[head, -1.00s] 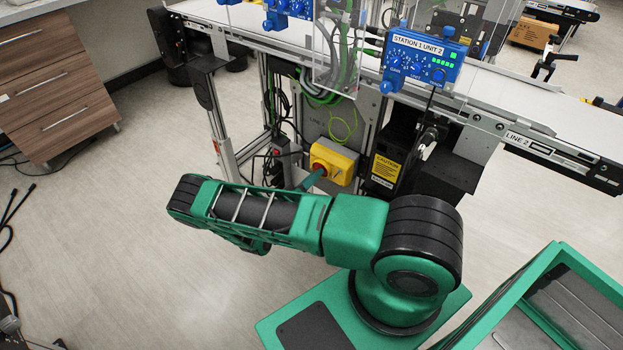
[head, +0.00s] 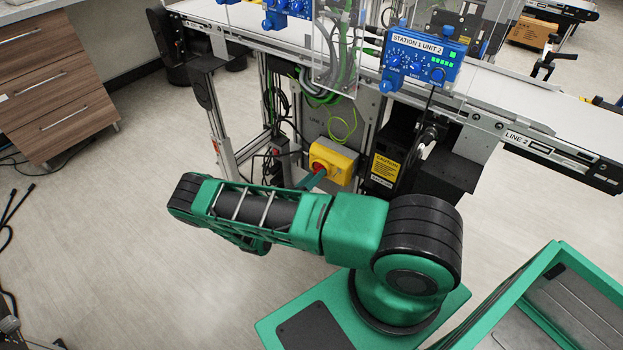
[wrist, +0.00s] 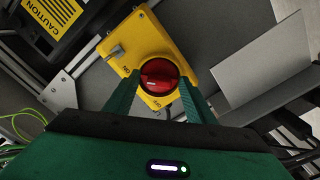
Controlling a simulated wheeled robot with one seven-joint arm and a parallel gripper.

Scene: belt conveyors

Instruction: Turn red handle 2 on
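The red handle (wrist: 160,75) is a round knob with a raised bar, on the front of a yellow switch box (wrist: 144,36). In the wrist view the bar lies roughly level across the picture. In the head view the handle (head: 319,167) and the box (head: 344,166) sit low on a panel under the conveyor. My gripper (wrist: 160,82) is open, with one green finger on each side of the handle. I cannot tell whether the fingers touch it. In the head view my arm hides most of the gripper; a green finger shows just below the handle.
A black caution-labelled unit (head: 386,168) stands right of the box. Cables (head: 343,127) hang above it. The conveyor (head: 520,108) and the blue station unit (head: 422,60) are overhead. A wooden drawer cabinet (head: 55,85) stands at left.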

